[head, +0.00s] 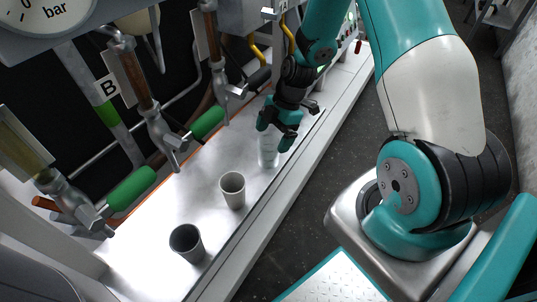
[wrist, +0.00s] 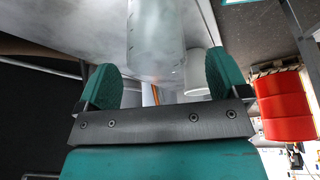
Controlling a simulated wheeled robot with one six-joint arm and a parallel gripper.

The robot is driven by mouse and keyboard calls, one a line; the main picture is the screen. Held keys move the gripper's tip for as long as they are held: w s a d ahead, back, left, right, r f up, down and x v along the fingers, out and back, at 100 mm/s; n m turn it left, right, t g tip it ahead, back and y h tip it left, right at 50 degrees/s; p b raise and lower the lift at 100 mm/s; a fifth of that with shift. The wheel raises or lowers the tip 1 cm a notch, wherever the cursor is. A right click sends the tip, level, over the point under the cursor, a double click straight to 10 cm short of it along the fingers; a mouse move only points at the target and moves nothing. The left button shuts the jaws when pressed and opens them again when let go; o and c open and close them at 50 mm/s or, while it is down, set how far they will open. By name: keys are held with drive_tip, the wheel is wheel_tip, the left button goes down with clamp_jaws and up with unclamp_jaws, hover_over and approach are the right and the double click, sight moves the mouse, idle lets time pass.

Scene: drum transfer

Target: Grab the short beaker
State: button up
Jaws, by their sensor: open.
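The short beaker (head: 268,152) is a clear, see-through vessel standing upright on the metal bench. It is the only clear vessel I make out. My gripper (head: 279,128) is open and empty, just above and beside the beaker's upper part in the head view, and partly hides it. In the wrist view the beaker (wrist: 155,38) shows large in the gap between the two green fingers of my gripper (wrist: 160,68). No finger is seen pressing on it, and how deep it sits between them is unclear.
Two grey cups stand on the bench (head: 150,222): one cup (head: 233,191) nearer the beaker, another cup (head: 188,243) closer to the camera. Valves with green handles (head: 131,188) and pipes line the bench's back side. Open floor (head: 300,215) lies to the right.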

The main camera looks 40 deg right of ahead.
sight(268, 146)
drive_tip(key=x, duration=0.2)
drive_tip(key=b+x, duration=0.1)
drive_tip(key=x, duration=0.1)
drive_tip(key=shift+w+d+f, duration=0.1)
drive_tip(key=shift+w+f, duration=0.1)
drive_tip(key=shift+f, duration=0.2)
drive_tip(key=shift+c, duration=0.4)
drive_tip(key=c, duration=0.9)
drive_tip(key=shift+r, duration=0.1)
